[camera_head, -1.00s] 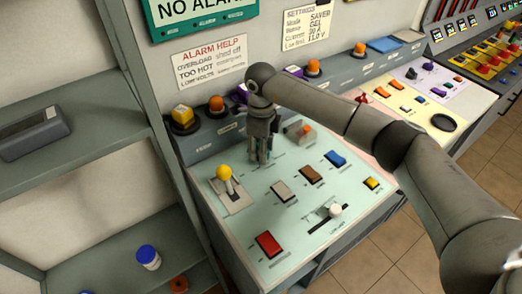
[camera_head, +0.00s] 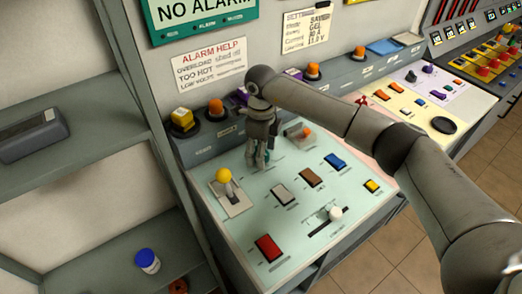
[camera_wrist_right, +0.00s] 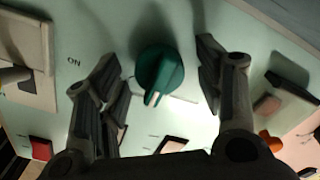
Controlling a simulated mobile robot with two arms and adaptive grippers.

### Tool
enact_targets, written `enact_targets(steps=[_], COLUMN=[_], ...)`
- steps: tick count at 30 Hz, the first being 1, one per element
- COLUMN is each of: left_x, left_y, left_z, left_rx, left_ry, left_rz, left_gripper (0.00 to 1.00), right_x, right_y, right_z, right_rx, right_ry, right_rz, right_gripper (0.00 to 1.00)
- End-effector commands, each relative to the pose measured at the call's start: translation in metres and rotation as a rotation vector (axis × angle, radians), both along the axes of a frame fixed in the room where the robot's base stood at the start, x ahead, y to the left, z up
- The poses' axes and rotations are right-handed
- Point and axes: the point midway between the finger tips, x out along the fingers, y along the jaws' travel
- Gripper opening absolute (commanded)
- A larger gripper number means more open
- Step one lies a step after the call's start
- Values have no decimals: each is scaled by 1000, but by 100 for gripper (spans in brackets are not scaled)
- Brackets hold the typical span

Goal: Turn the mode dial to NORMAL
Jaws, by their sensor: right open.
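The mode dial (camera_wrist_right: 162,72) is a round teal-green knob on the pale green panel in the right wrist view. Its white pointer mark faces the bottom of that picture, slightly left. My right gripper (camera_wrist_right: 158,60) is open, with one finger on each side of the dial and a visible gap on both sides. In the head view my right gripper (camera_head: 258,164) points down over the upper part of the panel and mostly hides the dial. No dial lettering is readable. My left gripper is not in view.
The panel (camera_head: 245,222) also carries a yellow-knobbed lever (camera_head: 225,179), a red switch (camera_head: 268,247), a white slider (camera_head: 335,213), several rocker switches and an orange-tipped control (camera_head: 305,132). Yellow and orange buttons line the ledge behind. A shelf unit (camera_head: 90,152) stands at the left.

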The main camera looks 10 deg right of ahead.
Motion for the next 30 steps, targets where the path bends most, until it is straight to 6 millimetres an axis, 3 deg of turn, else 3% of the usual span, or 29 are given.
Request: enact_targets(steps=[8,21,30], left_x=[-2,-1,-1], left_y=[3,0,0], left_z=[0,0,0], left_rx=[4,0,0], left_ry=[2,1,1], left_rz=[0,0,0], left_gripper=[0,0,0], right_x=[1,1,0], right_y=[0,0,0], right_z=[8,94,119], right_rx=[1,1,-1], right_ry=[-2,-3,1], right_rz=[0,0,-1], right_gripper=[62,62,62])
